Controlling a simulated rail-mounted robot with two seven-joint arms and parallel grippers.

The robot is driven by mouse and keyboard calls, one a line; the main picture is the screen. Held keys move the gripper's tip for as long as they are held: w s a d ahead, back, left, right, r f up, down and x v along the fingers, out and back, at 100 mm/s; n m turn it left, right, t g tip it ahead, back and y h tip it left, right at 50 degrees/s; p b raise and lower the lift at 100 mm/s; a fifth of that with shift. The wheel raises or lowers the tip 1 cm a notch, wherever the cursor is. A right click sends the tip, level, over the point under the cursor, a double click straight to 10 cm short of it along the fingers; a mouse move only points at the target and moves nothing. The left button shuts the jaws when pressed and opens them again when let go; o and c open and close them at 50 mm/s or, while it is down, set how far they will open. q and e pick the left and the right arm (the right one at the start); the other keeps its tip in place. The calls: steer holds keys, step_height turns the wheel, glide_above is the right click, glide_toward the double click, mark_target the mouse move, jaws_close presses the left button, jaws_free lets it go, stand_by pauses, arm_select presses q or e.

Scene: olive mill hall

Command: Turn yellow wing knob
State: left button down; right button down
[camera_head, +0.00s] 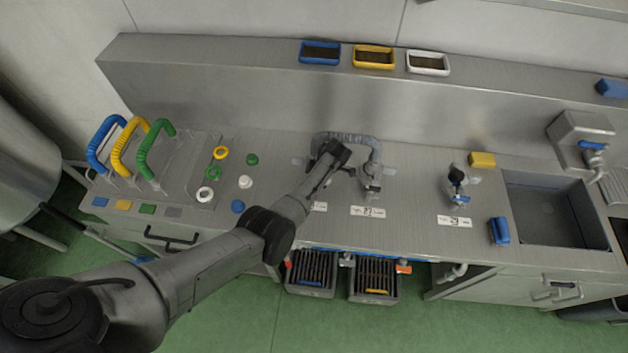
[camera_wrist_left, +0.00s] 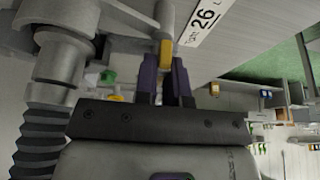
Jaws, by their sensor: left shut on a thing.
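The yellow wing knob (camera_wrist_left: 165,48) shows in the left wrist view as a small yellow tab at the end of a grey metal fitting. It is close beside a white label reading 26 (camera_wrist_left: 205,18). My left gripper (camera_wrist_left: 165,68) is shut on the knob, with one dark purple finger on each side of it. In the head view my left gripper (camera_head: 335,156) reaches the grey pipe fittings on the counter, and its wrist hides the knob there. My right gripper is in neither view.
A ribbed grey hose (camera_head: 350,138) arches behind the gripper to a neighbouring fitting at label 27 (camera_head: 367,211). Another valve (camera_head: 457,180) and a sink (camera_head: 556,215) are to the right. Coloured loop handles (camera_head: 130,148) stand at the left. Slotted bins (camera_head: 374,279) sit below the counter edge.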

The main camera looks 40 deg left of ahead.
arm_select(q)
steer(key=shift+s+a+f, duration=0.1)
steer(key=shift+s+f, duration=0.1)
steer(key=shift+f, duration=0.15)
steer(key=c, duration=1.3)
jaws_free()
steer(key=shift+w+r, duration=0.15)
steer(key=shift+o, duration=0.5)
steer(key=shift+s, duration=0.2)
steer(key=shift+w+r, duration=0.25)
steer(key=v, duration=1.3)
steer(key=shift+d, duration=0.25)
steer(key=shift+o, duration=0.4)
steer(key=shift+s, duration=0.1)
